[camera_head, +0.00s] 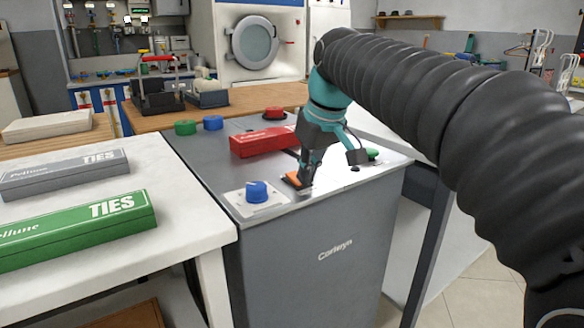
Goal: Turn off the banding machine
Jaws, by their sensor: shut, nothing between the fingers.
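A grey cabinet (318,258) lettered "Carleyn" stands in the middle; it appears to be the banding machine. On its top front left, a blue knob (256,191) sits on a light square plate. An orange part (291,180), perhaps a switch, lies right of the knob. My gripper (303,186) is shut and empty and points down at the front of the top, beside the orange part. I cannot tell whether it touches that part. A green part (371,154) shows right of the gripper. The gripper hides some of the top behind it.
A red box (263,141) lies on the machine's top behind the gripper, with a red round piece (274,114) farther back. A white table (150,250) at left holds a grey ties box (65,174) and a green one (78,228). Tiled floor (470,298) shows at right.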

